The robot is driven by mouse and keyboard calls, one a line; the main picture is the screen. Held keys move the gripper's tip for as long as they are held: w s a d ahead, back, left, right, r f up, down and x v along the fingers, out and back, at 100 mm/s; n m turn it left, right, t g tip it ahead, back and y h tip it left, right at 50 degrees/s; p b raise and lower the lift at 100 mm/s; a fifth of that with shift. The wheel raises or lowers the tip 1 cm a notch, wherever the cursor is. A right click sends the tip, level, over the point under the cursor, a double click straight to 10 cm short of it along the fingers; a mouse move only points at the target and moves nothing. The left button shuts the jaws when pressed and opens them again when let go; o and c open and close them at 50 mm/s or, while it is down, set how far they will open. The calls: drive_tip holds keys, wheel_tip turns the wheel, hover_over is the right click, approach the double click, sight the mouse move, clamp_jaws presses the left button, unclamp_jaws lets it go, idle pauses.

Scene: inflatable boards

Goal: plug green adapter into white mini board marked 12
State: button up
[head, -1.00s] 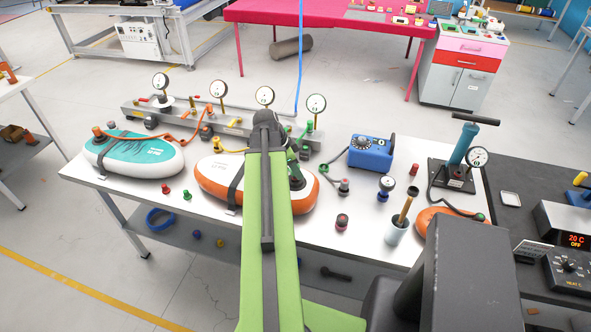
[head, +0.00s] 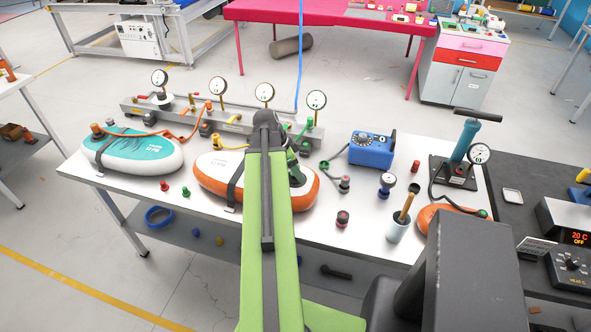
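A white-topped board with orange sides (head: 215,174) lies on the bench, partly covered by my arm. A white and teal board (head: 150,162) lies to its left. Their small markings are too small to read, so I cannot tell which is marked 12. A small green piece (head: 186,191) stands on the bench in front of them. Another green fitting (head: 324,164) is on the hose by the blue box. I cannot tell which is the adapter.
A manifold (head: 180,118) with several gauges runs along the back. A red piece (head: 164,186) is by the teal board.

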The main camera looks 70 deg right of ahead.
drive_tip(key=p+v, duration=1.6)
drive_tip(key=v, duration=0.1)
drive_tip(key=shift+r, duration=0.2)
drive_tip(key=shift+a, duration=0.15)
drive_tip(key=w+a+f+n+t+b, duration=0.1)
drive_tip(key=w+a+f+n+b, duration=0.3)
drive_tip(key=w+a, duration=0.85)
drive_tip(key=w+a+f+n+t+b, duration=0.2)
drive_tip(key=w+a+f+n+b, duration=0.25)
drive_tip(key=w+a, duration=0.75)
drive_tip(key=w+a+f+n+y+b, duration=0.1)
drive_tip(key=w+a+n, duration=0.1)
drive_tip(key=a+n, duration=0.4)
drive_tip(key=w+a+f+n+y+b, duration=0.1)
drive_tip(key=a+f+n, duration=0.1)
drive_tip(key=a+n, duration=0.5)
drive_tip(key=w+a+f+n+b, duration=0.1)
drive_tip(key=a+n, duration=0.5)
drive_tip(key=a, duration=0.9)
drive_tip(key=shift+w+a+f+n+t+y+b, duration=0.3)
drive_tip(key=shift+w+a+f+n+y, duration=0.1)
drive_tip(key=shift+w+f, duration=0.4)
